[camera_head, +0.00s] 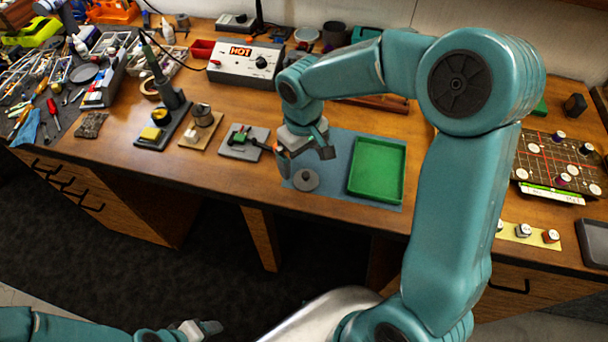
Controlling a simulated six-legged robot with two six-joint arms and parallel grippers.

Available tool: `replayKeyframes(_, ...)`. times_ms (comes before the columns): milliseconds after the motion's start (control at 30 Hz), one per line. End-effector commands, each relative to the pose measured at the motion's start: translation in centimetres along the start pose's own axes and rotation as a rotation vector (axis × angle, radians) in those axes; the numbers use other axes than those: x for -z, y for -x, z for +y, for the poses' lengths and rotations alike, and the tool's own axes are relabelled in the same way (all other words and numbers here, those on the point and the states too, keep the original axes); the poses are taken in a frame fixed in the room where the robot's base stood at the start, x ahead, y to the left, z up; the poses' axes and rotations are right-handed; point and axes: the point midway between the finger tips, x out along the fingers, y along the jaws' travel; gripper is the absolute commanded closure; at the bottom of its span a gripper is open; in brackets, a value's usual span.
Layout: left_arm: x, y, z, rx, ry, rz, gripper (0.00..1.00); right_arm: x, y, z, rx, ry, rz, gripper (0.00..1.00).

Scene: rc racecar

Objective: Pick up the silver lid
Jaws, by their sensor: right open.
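The silver lid (306,180) is a small grey disc with a knob on top. It lies flat on the blue mat (335,190), left of the green tray (376,198). My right gripper (304,158) points down just above and behind the lid, with its fingers spread apart and nothing between them. The gripper appears apart from the lid. My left gripper (207,328) is low at the bottom of the view, in front of the bench and far from the lid. Its fingers are too small to read.
A small vise-like fixture (244,142) stands left of the mat. A soldering iron stand (165,125) and a box marked HOT (246,62) are further left and back. A grid board with round pieces (560,165) lies at right. My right arm hides part of the bench.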

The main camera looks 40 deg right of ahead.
Motion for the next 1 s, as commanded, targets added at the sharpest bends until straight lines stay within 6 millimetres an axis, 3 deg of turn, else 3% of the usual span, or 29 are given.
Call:
replayKeyframes(167,0.0,0.3,0.1,0.000,0.000,0.000,0.42,0.0,-1.2,0.1,0.001,0.000,-0.001,0.04)
replayKeyframes(433,0.0,1.1,0.4,0.000,0.000,0.000,0.42,-0.4,-5.3,0.2,0.001,0.000,-0.002,0.04)
replayKeyframes(733,0.0,1.1,0.4,0.000,0.000,0.000,0.42,-0.2,-6.0,0.1,0.002,0.000,0.001,0.04)
replayKeyframes(900,0.0,1.1,0.4,0.000,0.000,0.000,0.42,-0.2,-5.9,0.1,0.002,0.000,0.002,0.59)
replayKeyframes(1000,0.0,1.1,0.4,0.000,0.000,0.000,0.42,-0.2,-6.0,0.1,0.002,0.000,0.001,0.61)
